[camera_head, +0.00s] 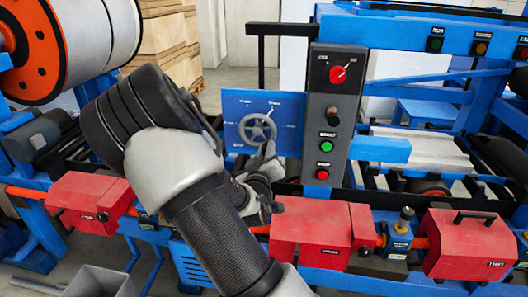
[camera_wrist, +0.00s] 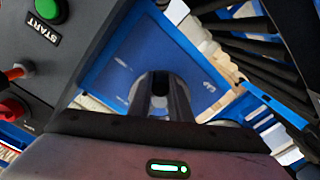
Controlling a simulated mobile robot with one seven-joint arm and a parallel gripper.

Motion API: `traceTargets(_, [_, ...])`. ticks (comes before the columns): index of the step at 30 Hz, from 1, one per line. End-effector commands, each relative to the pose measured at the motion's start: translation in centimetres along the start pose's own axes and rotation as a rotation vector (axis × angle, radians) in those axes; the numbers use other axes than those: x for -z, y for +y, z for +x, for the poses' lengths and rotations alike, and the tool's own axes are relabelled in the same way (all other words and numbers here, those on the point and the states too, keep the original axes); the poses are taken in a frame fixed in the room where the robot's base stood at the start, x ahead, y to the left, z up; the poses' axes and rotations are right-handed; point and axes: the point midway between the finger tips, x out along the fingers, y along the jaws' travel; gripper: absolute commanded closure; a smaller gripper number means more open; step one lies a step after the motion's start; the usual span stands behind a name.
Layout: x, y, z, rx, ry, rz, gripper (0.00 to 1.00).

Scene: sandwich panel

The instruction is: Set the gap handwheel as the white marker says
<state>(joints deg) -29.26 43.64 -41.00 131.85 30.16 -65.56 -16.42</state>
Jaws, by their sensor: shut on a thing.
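The grey spoked gap handwheel (camera_head: 258,130) is mounted on the blue panel (camera_head: 232,104), left of the dark control box. A thin white marker line (camera_head: 271,106) shows on the panel above the wheel, with small white lettering too small to read. My gripper (camera_head: 267,151) is at the wheel's lower right rim and is shut on it. In the wrist view my gripper (camera_wrist: 160,88) points at the blue panel (camera_wrist: 125,60); the fingers and wrist hide most of the wheel there.
The control box (camera_head: 333,110) carries a red rotary switch (camera_head: 338,75), a green button (camera_head: 327,134) and red buttons. Red machine housings (camera_head: 312,237) stand below. An orange-ended roll (camera_head: 35,45) is at upper left. My arm covers the centre left.

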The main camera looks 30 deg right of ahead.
Motion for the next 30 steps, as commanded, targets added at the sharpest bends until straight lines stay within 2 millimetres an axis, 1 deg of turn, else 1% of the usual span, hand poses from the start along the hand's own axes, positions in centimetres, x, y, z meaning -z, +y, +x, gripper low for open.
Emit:
traceTargets(1, [0.1,0.27,0.07,-0.004,0.001,-0.012,1.0])
traceTargets(6, [0.12,0.41,0.07,-0.005,0.001,-0.038,1.0])
traceTargets(17, [0.14,0.49,0.1,-0.006,0.002,-0.042,1.0])
traceTargets(18, [0.14,0.49,0.1,-0.006,0.002,-0.041,0.81])
traceTargets(20, [0.14,0.48,0.1,-0.006,0.002,-0.041,0.7])
traceTargets(21, [0.13,0.46,0.09,-0.005,0.001,-0.041,0.64])
traceTargets(30, [0.07,0.32,0.05,-0.003,0.0,-0.042,0.64])
